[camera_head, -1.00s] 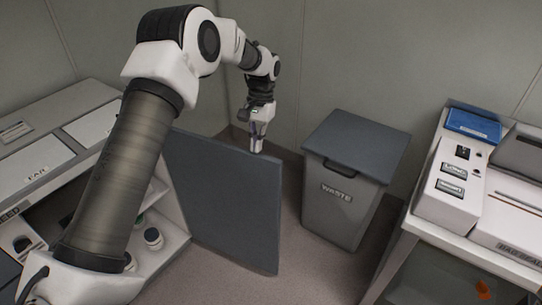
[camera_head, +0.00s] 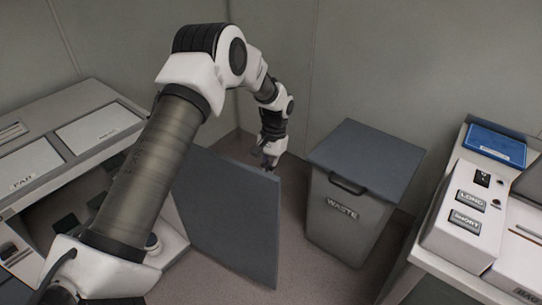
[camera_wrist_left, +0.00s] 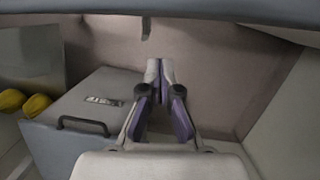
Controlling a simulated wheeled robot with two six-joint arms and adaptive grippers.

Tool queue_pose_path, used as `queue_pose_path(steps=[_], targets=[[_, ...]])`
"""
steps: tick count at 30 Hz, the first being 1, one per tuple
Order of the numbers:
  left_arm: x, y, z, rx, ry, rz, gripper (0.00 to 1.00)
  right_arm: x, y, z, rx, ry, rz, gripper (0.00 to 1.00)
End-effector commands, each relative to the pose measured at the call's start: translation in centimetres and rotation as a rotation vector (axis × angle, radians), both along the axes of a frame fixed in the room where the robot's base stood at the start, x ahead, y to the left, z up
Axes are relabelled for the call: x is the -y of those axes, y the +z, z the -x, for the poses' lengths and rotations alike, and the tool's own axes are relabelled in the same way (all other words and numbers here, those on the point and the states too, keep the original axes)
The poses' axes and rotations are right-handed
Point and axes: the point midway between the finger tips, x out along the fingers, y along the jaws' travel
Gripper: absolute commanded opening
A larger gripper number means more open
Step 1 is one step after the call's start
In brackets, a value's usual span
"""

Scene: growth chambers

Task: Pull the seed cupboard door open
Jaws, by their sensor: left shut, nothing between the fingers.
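The seed cupboard door (camera_head: 228,218) is a dark grey panel. It stands swung well out from the cupboard (camera_head: 172,222) at the left, whose inside shows partly behind my arm. My left gripper (camera_head: 268,164) is at the far side of the door's top edge, near its outer corner, and the edge partly hides the fingertips. I cannot tell whether it touches the door. In the left wrist view its fingers (camera_wrist_left: 160,68) are together with nothing between them. The door's handle is not visible. My right gripper is not in view.
A grey waste bin (camera_head: 342,222) with a lid handle stands right of the door, also in the left wrist view (camera_wrist_left: 92,112). A bench with LONG and SHORT buttons (camera_head: 467,208) and a blue box (camera_head: 495,145) is at the right. Floor is free between door and bin.

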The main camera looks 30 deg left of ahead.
Motion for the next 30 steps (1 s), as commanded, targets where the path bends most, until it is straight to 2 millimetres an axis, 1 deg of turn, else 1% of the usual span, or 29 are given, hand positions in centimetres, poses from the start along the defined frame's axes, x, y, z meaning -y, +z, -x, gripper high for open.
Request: queue_pose_path(steps=[1,3,6,9,18,20,23,27,30], targets=[[0.1,0.6,1.0,0.0,0.002,0.004,0.0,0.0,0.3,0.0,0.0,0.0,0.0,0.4],[0.2,0.6,2.1,0.001,0.001,0.003,0.0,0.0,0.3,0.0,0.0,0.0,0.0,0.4],[0.3,0.5,3.1,0.001,0.001,0.002,0.0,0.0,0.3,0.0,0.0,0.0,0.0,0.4],[0.3,0.5,3.5,0.001,0.0,0.002,0.0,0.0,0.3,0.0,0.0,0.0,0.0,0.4],[0.4,0.5,3.7,0.001,-0.002,0.001,0.0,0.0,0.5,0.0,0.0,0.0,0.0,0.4],[0.4,0.7,4.1,0.0,-0.012,0.001,0.0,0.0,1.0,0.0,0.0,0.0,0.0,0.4],[0.6,1.2,5.8,-0.004,-0.054,0.001,0.0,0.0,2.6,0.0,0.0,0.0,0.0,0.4],[0.7,1.3,8.9,-0.004,-0.133,0.001,0.0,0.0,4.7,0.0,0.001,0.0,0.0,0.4],[0.8,1.0,10.3,-0.001,-0.175,0.001,0.0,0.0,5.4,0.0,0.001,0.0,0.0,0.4]])
